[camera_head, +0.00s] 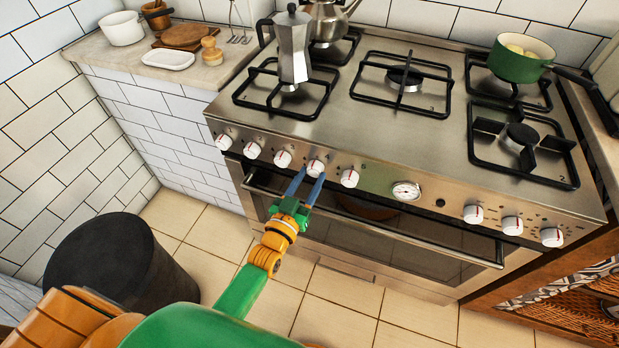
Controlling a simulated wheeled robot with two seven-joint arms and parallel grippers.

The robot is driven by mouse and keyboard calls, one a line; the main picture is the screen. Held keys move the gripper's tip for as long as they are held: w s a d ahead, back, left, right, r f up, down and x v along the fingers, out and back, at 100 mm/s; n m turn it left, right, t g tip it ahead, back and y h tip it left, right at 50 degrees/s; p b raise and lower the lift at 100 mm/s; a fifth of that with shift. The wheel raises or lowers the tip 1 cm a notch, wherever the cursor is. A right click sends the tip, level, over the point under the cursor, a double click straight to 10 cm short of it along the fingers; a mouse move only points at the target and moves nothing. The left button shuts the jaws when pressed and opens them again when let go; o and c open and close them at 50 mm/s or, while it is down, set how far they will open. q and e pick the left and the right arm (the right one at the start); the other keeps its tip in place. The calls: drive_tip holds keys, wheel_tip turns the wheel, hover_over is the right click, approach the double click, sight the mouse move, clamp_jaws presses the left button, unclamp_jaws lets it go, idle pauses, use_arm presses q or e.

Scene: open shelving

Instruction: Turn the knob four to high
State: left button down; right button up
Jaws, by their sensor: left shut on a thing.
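The stove's front panel carries a row of white knobs with red marks. Knob four (316,167), counted from the left, is between the blue fingertips of my left gripper (309,180). The gripper is shut on this knob, with a finger on each side of it. The red mark on the knob's face shows, pointing roughly upward; its exact setting is too small to read. My right gripper is out of view.
Neighbouring knobs (283,158) and (349,177) sit close on either side. The oven handle (380,235) runs below the panel. A moka pot (293,45), a kettle (328,20) and a green pan (518,65) stand on the stove. A dark bin (110,265) stands at lower left.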

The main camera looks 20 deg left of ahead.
use_arm(q)
drive_tip(key=n, duration=0.5)
drive_tip(key=shift+d+n, duration=0.1)
drive_tip(key=shift+n, duration=0.2)
drive_tip(key=n+y+b, duration=0.1)
drive_tip(key=n, duration=0.4)
drive_tip(key=shift+t, duration=0.3)
drive_tip(key=shift+n, duration=0.5)
drive_tip(key=shift+c, duration=1.8)
unclamp_jaws()
drive_tip(key=shift+s, duration=0.1)
drive_tip(key=s, duration=0.7)
drive_tip(key=shift+f, duration=0.25)
